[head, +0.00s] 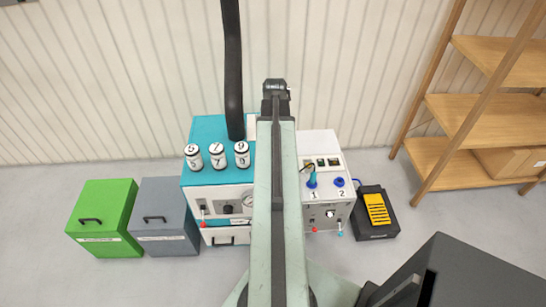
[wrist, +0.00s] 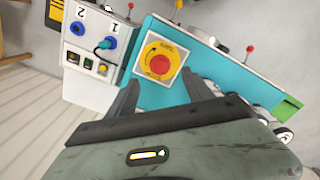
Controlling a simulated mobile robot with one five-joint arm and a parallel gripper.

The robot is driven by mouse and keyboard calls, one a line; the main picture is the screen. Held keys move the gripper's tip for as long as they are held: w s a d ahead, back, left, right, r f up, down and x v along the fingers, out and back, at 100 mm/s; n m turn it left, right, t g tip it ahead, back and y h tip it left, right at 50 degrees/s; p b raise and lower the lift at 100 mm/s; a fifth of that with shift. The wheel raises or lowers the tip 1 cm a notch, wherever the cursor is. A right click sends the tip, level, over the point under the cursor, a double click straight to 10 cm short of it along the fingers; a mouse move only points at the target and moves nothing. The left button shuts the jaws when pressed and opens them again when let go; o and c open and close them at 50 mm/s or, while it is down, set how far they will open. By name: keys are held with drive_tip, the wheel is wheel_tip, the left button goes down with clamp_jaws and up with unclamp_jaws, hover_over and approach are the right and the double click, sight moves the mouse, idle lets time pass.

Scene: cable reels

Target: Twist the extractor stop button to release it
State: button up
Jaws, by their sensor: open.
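The extractor stop button (wrist: 160,65) is a round red cap on a yellow disc in a pale square plate (wrist: 178,51), on the teal machine top in the wrist view. My gripper (wrist: 160,78) is open there, with one dark finger on each side of the picture below the plate. The button shows between and beyond the fingertips, and nothing is held. I cannot tell the exact gap to it. In the head view my arm covers the button, and the fingers cannot be made out.
In the head view, numbered cylinders (head: 218,155) stand on the teal machine (head: 207,131) left of my arm, near a black hose (head: 232,70). A white unit (head: 318,143) with blue sockets stands right. Green (head: 104,210) and grey (head: 163,209) boxes and a yellow pedal (head: 377,209) flank them.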

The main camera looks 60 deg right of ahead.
wheel_tip(320, 180, down, 7)
drive_tip(key=b, duration=0.6)
drive_tip(key=shift+f+b, duration=0.15)
drive_tip(key=shift+b, duration=0.15)
clamp_jaws()
